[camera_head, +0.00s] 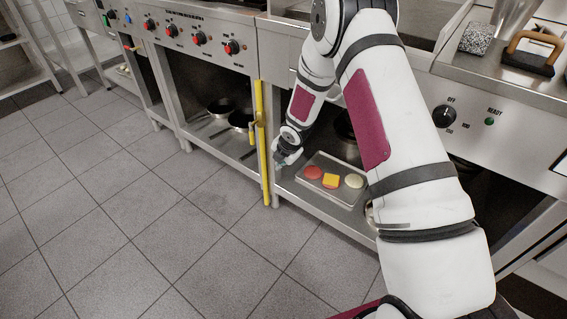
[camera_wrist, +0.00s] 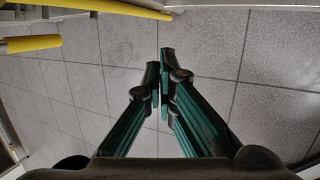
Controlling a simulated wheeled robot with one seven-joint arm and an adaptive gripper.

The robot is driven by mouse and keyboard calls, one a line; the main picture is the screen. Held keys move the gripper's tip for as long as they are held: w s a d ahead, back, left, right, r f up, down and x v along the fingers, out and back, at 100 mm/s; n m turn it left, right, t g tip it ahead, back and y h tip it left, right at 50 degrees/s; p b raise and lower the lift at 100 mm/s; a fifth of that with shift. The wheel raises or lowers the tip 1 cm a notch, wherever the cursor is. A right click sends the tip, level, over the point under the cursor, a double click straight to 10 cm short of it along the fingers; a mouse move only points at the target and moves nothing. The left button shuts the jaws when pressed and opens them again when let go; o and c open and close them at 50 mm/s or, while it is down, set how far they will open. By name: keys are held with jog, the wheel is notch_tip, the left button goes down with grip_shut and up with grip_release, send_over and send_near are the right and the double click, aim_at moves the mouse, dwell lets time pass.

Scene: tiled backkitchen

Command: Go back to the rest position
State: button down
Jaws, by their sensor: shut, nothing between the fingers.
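My gripper (camera_wrist: 160,58) is shut and empty in the wrist view, its two dark and green fingers meeting above the grey tiled floor (camera_wrist: 120,80). In the head view my gripper (camera_head: 283,160) is small, low in front of the open lower shelf of the counter, just left of a metal tray (camera_head: 347,196). My white arm reaches down to it from the right and hides part of the counter. The tray holds a red round piece (camera_head: 313,172), a yellow square piece (camera_head: 331,181) and a pale round piece (camera_head: 354,181).
A yellow upright bar (camera_head: 264,150) stands at the shelf's left edge, close to my gripper. Dark pans (camera_head: 221,107) sit on the shelf further left. A stove front with red knobs (camera_head: 232,47) is above. The tiled floor at left is clear.

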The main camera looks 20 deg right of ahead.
jog(key=shift+s+d, duration=0.35)
jog(key=shift+s, duration=0.35)
